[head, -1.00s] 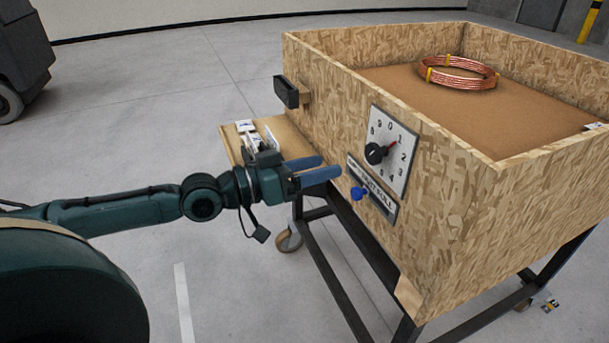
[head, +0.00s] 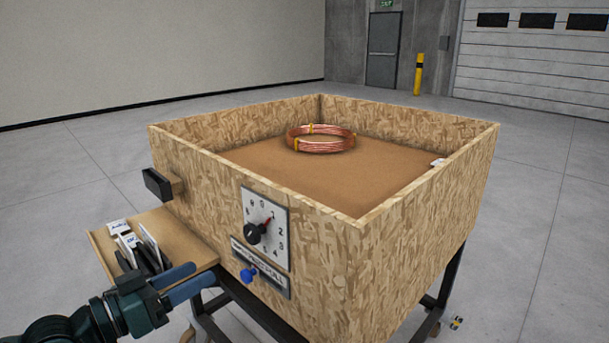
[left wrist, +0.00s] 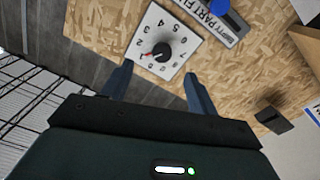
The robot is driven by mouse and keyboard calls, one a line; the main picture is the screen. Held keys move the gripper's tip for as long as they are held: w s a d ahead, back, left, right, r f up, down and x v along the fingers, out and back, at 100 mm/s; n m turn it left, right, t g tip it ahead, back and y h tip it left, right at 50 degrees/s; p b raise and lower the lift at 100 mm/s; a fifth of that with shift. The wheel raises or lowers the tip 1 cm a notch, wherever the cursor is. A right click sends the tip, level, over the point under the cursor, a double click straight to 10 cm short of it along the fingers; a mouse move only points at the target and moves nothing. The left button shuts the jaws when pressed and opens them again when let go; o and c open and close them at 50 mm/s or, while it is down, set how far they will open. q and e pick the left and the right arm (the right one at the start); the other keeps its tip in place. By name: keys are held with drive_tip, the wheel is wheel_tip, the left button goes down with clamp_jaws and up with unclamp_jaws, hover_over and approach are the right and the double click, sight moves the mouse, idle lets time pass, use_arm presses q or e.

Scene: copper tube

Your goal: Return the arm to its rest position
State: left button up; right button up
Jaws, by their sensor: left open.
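My left gripper (head: 205,279) is at the lower left of the head view, in front of the wooden crate (head: 375,265) and low beside its side shelf. Its two blue fingers are apart with nothing between them. In the left wrist view, the open fingers (left wrist: 158,74) point toward the crate's front panel, with the numbered dial (left wrist: 161,45) beyond them. The dial also shows in the head view (head: 272,238), its red pointer near the 1. A blue knob (head: 248,275) sits below it. My right gripper is not in view.
A copper tube coil (head: 320,145) with yellow bands lies inside the crate. A small shelf (head: 190,240) on the left holds white cards. A black block (head: 157,184) sticks out above it. Open grey floor surrounds the crate.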

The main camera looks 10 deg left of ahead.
use_arm(q)
drive_tip(key=s+d+f+n+y, duration=0.1)
drive_tip(key=s+d+f+y, duration=0.2)
drive_tip(key=s+d+f, duration=0.35)
drive_tip(key=s+d+f+n+y, duration=0.1)
drive_tip(key=s+d+f+y, duration=0.25)
drive_tip(key=s+f, duration=0.65)
drive_tip(key=w+r+g+p, duration=0.1)
drive_tip(key=p, duration=0.6)
drive_tip(key=a+r+m+g+y+p, duration=0.1)
drive_tip(key=g+p, duration=0.1)
drive_tip(key=p, duration=0.6)
drive_tip(key=shift+w+r+y, duration=0.15)
drive_tip(key=shift+w+y, duration=0.1)
drive_tip(key=shift+w, duration=0.15)
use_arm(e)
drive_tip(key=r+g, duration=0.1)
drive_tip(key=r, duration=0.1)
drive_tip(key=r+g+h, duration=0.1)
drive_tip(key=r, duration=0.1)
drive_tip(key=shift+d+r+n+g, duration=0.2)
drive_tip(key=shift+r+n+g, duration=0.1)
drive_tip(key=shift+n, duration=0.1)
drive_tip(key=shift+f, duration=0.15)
